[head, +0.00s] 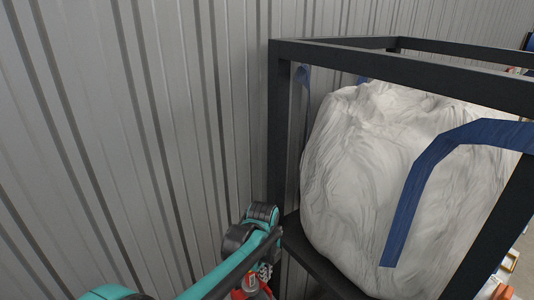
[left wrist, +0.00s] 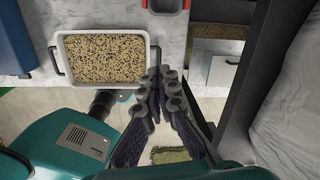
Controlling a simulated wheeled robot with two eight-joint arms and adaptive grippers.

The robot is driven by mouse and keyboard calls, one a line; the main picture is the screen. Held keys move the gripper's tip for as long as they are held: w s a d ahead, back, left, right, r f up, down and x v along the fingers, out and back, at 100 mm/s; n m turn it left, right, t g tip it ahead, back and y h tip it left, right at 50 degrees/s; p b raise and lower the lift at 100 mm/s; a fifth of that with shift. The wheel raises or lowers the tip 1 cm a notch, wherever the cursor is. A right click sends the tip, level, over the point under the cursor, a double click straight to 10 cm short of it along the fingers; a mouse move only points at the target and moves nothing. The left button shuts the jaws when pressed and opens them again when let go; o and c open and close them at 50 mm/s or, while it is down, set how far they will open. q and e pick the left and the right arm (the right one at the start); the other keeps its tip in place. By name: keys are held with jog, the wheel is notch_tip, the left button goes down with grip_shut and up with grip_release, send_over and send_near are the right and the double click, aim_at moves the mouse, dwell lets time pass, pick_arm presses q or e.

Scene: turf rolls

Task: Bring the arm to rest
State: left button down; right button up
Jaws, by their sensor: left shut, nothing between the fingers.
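My left arm (head: 225,272), teal and black, comes in from the bottom left in the head view. Its dark joint stands close to the front-left post of a black frame. My left gripper (left wrist: 163,76) shows in the left wrist view with its dark, ridged fingers together at the tips and nothing between them. In that view it appears in front of a pale worktop, beside a white tray; I cannot tell its height above them. My right arm and gripper are out of view.
A black frame (head: 279,130) holds a big white bag (head: 375,180) with a blue strap (head: 405,215). A grey corrugated wall (head: 130,130) stands behind and left. The white tray (left wrist: 61,75) of speckled grains lies on the pale worktop (left wrist: 205,12). A green patch (left wrist: 170,156) shows below.

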pick_arm(q)
jog(key=s+a+f+n+t+b, duration=0.6)
jog(key=s+a+f+n+b, duration=1.1)
jog(key=n+b, duration=0.7)
jog(key=shift+s+f+n+t, duration=0.3)
jog(key=shift+s+f+n, duration=0.4)
jog(key=shift+n, duration=0.2)
